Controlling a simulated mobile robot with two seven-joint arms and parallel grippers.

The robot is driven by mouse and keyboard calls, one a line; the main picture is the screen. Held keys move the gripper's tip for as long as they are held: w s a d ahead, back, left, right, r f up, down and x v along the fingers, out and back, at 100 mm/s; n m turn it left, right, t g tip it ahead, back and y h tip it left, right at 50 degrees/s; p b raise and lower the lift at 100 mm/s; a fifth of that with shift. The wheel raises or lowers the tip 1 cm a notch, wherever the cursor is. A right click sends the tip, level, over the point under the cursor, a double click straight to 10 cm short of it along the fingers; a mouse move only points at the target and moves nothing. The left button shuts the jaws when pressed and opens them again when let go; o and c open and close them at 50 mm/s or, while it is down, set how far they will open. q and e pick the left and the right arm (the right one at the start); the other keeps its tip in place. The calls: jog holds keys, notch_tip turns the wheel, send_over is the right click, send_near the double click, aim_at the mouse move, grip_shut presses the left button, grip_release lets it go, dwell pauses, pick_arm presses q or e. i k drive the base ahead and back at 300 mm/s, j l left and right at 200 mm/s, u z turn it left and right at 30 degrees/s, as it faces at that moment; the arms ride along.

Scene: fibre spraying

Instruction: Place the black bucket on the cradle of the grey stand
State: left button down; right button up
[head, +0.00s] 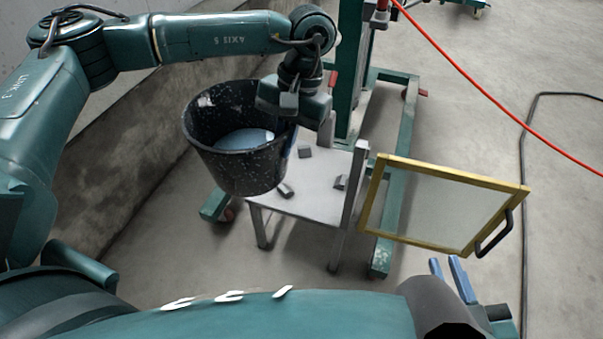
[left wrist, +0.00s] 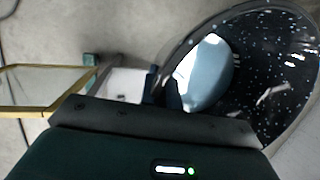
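The black, white-speckled bucket (head: 240,165) hangs over the left part of the grey stand (head: 318,200), slightly tilted, with something light blue inside. It fills the right of the left wrist view (left wrist: 275,75). My left gripper (head: 290,135) is at the bucket's right rim, with a blue finger against the wall; it appears shut on the rim. The cradle (head: 305,153) shows as several small dark blocks on the stand's top, the nearest close to the bucket's lower right. The bucket hides the stand's left edge. My right gripper (head: 449,271) is low at right, empty, its blue fingers apart.
A yellow-framed screen (head: 430,205) with a black handle stands right of the grey stand. A green wheeled frame (head: 392,215) is behind. A red hose (head: 480,95) and black cable (head: 523,190) cross at right. A low concrete wall (head: 110,160) runs at left.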

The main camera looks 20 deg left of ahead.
aim_at(310, 176)
jog(key=j+z, duration=0.15)
jog(key=j, duration=0.55)
jog(key=k+j+z, duration=0.15)
jog(key=j, duration=0.5)
jog(key=j+z, duration=0.4)
jog(key=j, duration=0.25)
jog(key=j+z, duration=0.35)
jog(key=i, duration=0.5)
